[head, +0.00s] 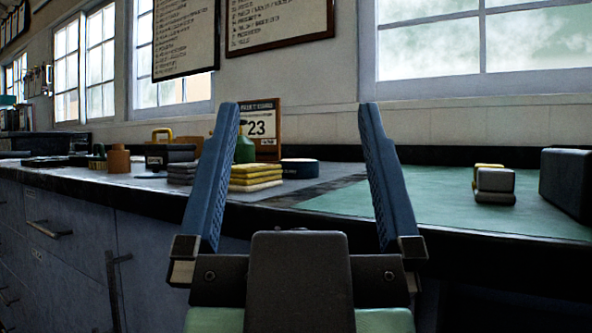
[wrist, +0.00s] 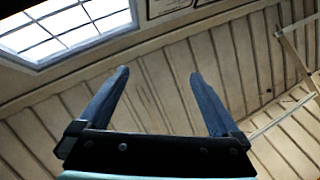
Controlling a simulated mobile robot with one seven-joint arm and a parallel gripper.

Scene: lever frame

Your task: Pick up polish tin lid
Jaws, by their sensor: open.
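A low, round, dark blue tin (head: 300,168) with a lighter side stands on the counter in the head view, right of the calendar. It may be the polish tin; I cannot make out its lid as a separate part. My gripper (head: 300,108) is open and empty, its two blue fingers pointing up in front of the counter. The tin shows between the fingers, well beyond them. In the wrist view, my gripper (wrist: 158,74) is open against the boarded ceiling and a window, and no tin shows there.
Folded yellow cloths (head: 256,178) and grey cloths (head: 181,173) lie left of the tin, near a calendar (head: 262,128) and a green bottle (head: 245,150). A green mat (head: 440,195) is mostly clear. A yellow-grey block (head: 494,184) and dark box (head: 567,182) stand right.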

